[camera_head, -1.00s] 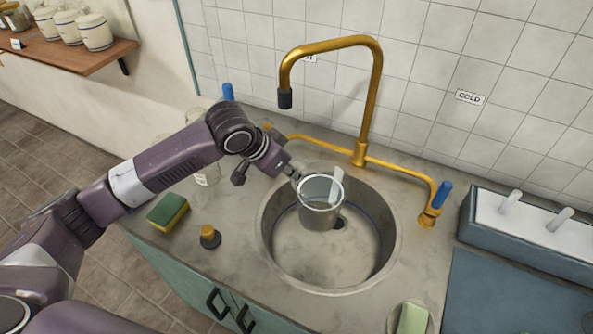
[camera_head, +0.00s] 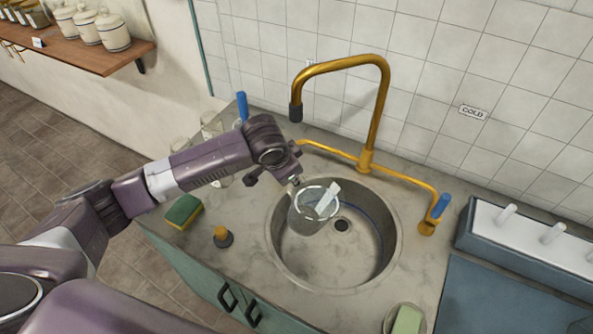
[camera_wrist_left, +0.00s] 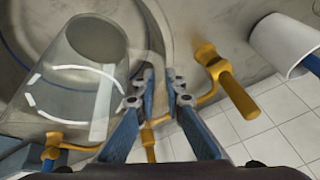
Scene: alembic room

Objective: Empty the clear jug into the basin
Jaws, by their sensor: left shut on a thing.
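The clear jug (camera_head: 306,214) is over the left part of the round metal basin (camera_head: 388,252), its rim leaning a little to the right in the head view. A pale strip shows at its rim. The jug also fills the left side of the left wrist view (camera_wrist_left: 75,75). My left gripper (camera_head: 293,186) is shut on the jug at its upper left side; its two fingers show in the wrist view (camera_wrist_left: 158,98). I cannot tell how much liquid is in the jug. The basin's drain shows dark to the right of the jug. My right gripper is out of view.
A brass tap (camera_head: 377,105) arches behind the basin, with blue-handled valves on both sides. A sponge (camera_head: 184,211) and a small yellow-topped stopper (camera_head: 222,237) lie left of the basin. A soap dish (camera_head: 405,321) is at the front right, and a blue-grey rack (camera_head: 520,244) stands right.

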